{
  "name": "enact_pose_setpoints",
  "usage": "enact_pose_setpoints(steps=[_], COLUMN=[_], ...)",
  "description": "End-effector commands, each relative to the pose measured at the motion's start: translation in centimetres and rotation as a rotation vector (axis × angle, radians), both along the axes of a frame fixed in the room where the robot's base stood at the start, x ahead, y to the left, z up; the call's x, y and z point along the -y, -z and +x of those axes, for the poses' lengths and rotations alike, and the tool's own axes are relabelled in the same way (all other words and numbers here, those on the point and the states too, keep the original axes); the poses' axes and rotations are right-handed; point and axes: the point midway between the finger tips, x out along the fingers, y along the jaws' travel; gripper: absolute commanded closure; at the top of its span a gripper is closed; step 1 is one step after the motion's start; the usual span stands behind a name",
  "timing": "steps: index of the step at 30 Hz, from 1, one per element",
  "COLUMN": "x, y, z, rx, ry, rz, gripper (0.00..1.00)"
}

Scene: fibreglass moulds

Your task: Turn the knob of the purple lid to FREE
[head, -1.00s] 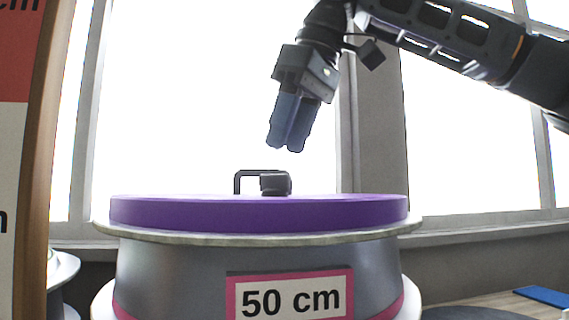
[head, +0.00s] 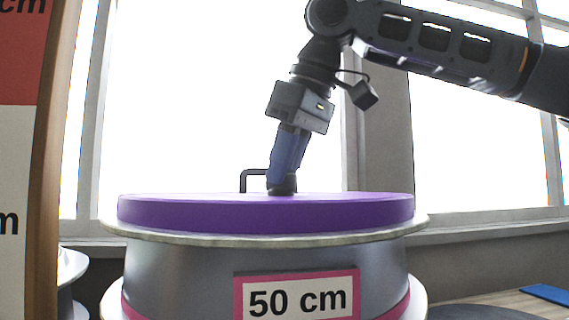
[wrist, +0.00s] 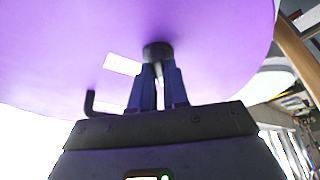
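The purple lid (head: 266,213) lies flat on a grey drum marked "50 cm". Its dark knob (head: 284,189) sits near the middle of the lid, partly hidden by my gripper. In the wrist view the round dark base of the knob (wrist: 157,50) shows just beyond the fingertips. My gripper (head: 283,178) points down, slightly tilted, with its blue fingertips at the knob. In the wrist view a narrow gap shows between the fingers of my gripper (wrist: 159,68); I cannot tell whether they press on the knob. No knob marking is readable.
A black bracket (head: 243,180) stands up from the lid beside the knob, left of my fingers; it also shows in the wrist view (wrist: 90,102). A white label (wrist: 122,64) lies on the lid. A wooden-edged panel (head: 45,150) stands at the left. Windows are behind.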

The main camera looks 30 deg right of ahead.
Motion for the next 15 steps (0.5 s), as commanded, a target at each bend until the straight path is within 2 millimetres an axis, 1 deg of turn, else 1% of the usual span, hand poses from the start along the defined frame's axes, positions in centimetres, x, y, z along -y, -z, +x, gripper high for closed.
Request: enact_pose_setpoints(steps=[1,3,4,15], x=[0.01,0.01,0.01,-0.03], y=[-0.01,-0.01,-0.01,0.01], z=[0.0,0.0,0.0,-0.01], rx=[0.0,0.0,0.0,0.0], ry=[0.0,0.0,0.0,0.015], rz=[0.0,0.0,0.0,0.0], gripper=[0.92,0.99,1.0,1.0])
